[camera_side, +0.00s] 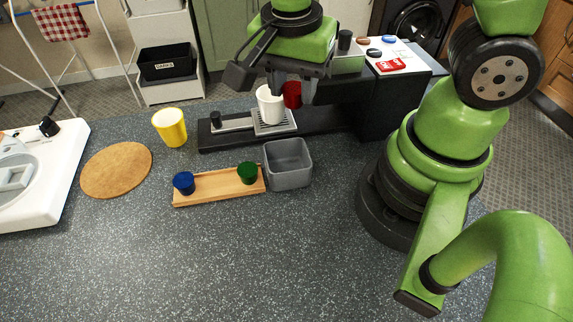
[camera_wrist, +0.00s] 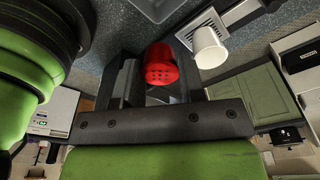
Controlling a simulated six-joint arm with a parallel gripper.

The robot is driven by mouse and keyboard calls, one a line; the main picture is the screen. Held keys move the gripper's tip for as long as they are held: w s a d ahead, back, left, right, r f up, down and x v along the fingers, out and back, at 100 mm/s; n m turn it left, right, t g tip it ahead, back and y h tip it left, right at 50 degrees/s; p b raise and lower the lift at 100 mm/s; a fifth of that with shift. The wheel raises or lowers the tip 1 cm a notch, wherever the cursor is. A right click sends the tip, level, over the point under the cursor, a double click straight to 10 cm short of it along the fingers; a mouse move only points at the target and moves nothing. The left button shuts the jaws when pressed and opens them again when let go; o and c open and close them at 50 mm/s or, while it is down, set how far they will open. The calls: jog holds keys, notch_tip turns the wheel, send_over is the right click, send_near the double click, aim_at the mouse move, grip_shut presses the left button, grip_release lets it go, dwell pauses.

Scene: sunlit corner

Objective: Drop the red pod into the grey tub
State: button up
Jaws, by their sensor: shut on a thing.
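The red pod (camera_side: 292,95) is held between the fingers of my gripper (camera_side: 291,88), in the air above the counter and just right of the white cup in the side view. The grey tub (camera_side: 289,181) stands open on the counter, below and in front of my gripper in the side view. A grey piece of what looks like the tub (camera_wrist: 157,8) shows at the wrist view's top edge.
A white cup (camera_side: 269,106) stands on the drip tray of a black coffee machine (camera_side: 340,115). A wooden tray (camera_side: 212,187) left of the tub holds a blue pod (camera_side: 184,183) and a green pod (camera_side: 247,173). A yellow cup (camera_side: 171,128) stands further left. The front counter is clear.

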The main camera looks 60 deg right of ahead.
aim_at(293, 106)
jog(key=shift+f, duration=2.6)
jog(key=o, duration=1)
jog(key=shift+c, duration=0.2)
jog(key=shift+r, duration=0.15)
jog(key=r, duration=0.6)
jog(key=a+r, duration=0.1)
jog(key=r, duration=0.2)
jog(key=shift+s+a+r, duration=0.1)
jog(key=shift+s+r, duration=0.05)
jog(key=shift+r, duration=0.2)
jog(key=s+d+r+n+t+y, duration=0.2)
jog(key=s+r+n+t, duration=0.4)
jog(key=r+n, duration=0.4)
jog(key=shift+s+n+t+y, duration=0.2)
jog(key=shift+n+t+y, duration=0.3)
jog(key=shift+n+y, duration=0.3)
